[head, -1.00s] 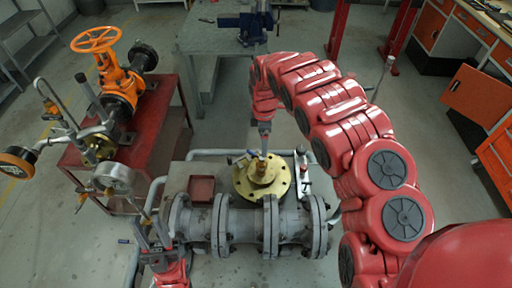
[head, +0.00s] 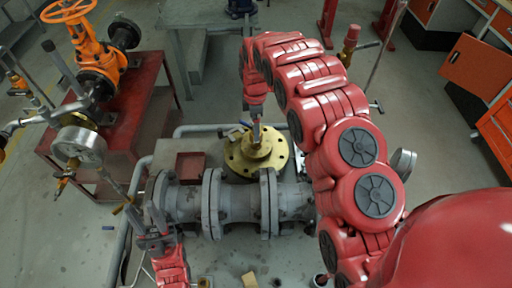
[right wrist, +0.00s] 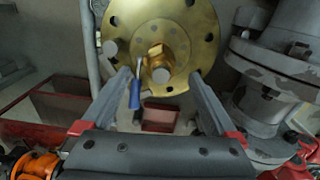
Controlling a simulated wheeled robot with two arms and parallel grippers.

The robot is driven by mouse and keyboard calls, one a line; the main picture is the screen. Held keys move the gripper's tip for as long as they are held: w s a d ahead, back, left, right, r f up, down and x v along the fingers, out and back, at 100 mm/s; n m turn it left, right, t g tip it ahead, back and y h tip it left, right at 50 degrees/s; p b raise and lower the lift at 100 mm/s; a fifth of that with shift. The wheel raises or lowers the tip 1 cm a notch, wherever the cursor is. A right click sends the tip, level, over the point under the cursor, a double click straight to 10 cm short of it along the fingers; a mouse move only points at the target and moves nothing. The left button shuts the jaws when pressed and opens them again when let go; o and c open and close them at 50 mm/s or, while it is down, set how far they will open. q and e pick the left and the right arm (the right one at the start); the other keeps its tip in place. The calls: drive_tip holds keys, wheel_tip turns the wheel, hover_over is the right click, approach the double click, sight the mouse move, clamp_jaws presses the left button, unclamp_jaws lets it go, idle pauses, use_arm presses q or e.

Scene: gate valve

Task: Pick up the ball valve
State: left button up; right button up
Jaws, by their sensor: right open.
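A ball valve with a brass hex body (right wrist: 157,62) and a blue lever handle (right wrist: 135,95) shows in the right wrist view, in front of a round brass flange (right wrist: 176,28). My left gripper (head: 151,222) is open and empty at lower left, beside the pipe.
The grey flanged pipe (head: 240,203) runs across in front of the brass flange. A small red tray (head: 190,166) lies left of it. A pressure gauge (head: 80,145) and an orange gate valve (head: 92,50) on a red stand are at left. Orange cabinets (head: 475,75) stand at right.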

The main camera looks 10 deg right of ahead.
drive_tip(key=shift+f, duration=0.6)
wheel_tip(320, 180, down, 3)
drive_tip(key=p, duration=0.2)
drive_tip(key=shift+w+d+f+p, duration=0.1)
drive_tip(key=shift+d+f+p, duration=0.05)
drive_tip(key=shift+p, duration=0.2)
drive_tip(key=shift+f, duration=0.55)
clamp_jaws()
